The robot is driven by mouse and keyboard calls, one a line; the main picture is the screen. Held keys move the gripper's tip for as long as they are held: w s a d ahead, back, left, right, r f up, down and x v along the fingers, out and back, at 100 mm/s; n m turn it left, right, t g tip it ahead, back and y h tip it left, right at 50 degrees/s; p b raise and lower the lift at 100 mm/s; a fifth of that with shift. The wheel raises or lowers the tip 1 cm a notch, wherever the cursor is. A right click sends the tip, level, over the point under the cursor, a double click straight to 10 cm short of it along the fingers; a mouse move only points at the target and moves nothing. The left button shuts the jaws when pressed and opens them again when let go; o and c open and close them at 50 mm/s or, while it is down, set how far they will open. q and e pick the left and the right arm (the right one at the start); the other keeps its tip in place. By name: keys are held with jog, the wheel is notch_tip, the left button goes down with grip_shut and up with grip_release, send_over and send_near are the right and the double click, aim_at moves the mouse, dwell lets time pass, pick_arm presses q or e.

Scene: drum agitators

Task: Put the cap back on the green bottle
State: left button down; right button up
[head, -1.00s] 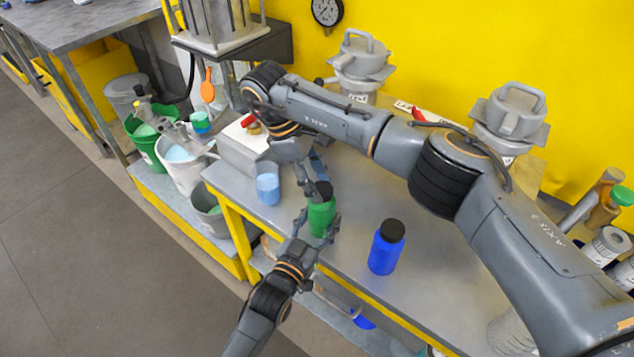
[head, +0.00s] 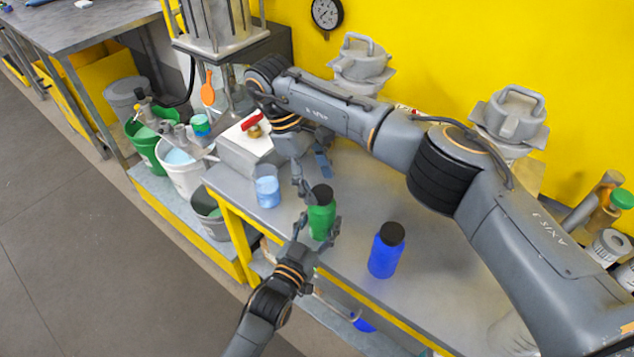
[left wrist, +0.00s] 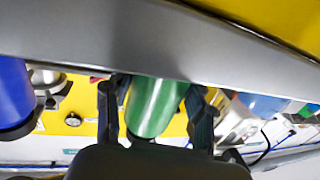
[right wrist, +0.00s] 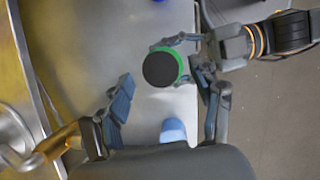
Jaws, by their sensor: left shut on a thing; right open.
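The green bottle (head: 321,219) stands upright near the table's front edge; it also shows in the left wrist view (left wrist: 155,104). Its black cap (head: 321,193) sits on top of the neck. In the right wrist view the cap (right wrist: 160,69) is a dark disc with the green shoulder showing around part of it. My left gripper (head: 318,229) is shut around the bottle's body from the front. My right gripper (head: 311,174) is open and empty above and behind the cap, its fingers apart from it. Whether the cap is fully tightened I cannot tell.
A blue bottle (head: 386,250) with a black cap stands to the right. A beaker of light blue liquid (head: 267,187) stands to the left, near a grey box (head: 245,150). Buckets stand lower at the left. Grey agitator units line the yellow wall.

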jog(key=shift+r, duration=1.7)
jog(key=shift+c, duration=0.2)
